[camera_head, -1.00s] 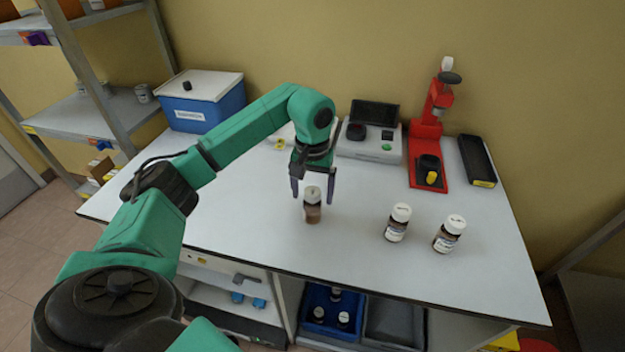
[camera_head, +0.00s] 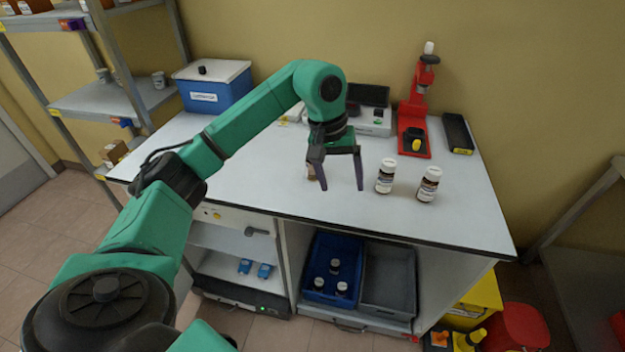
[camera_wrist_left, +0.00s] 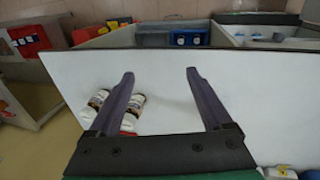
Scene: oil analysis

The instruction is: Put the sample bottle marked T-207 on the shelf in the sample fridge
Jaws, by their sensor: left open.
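My left gripper (camera_head: 341,188) is open and empty, pointing down over the bench. An open compartment with a shelf (camera_head: 222,242), perhaps the fridge, is under the bench.
A blue bin (camera_head: 305,292) with several bottles and a grey bin (camera_head: 387,310) sit below the bench. A blue lidded box (camera_head: 215,95), a red stand (camera_head: 413,140) and a black tray (camera_head: 457,133) are at the back. The bench front is clear.

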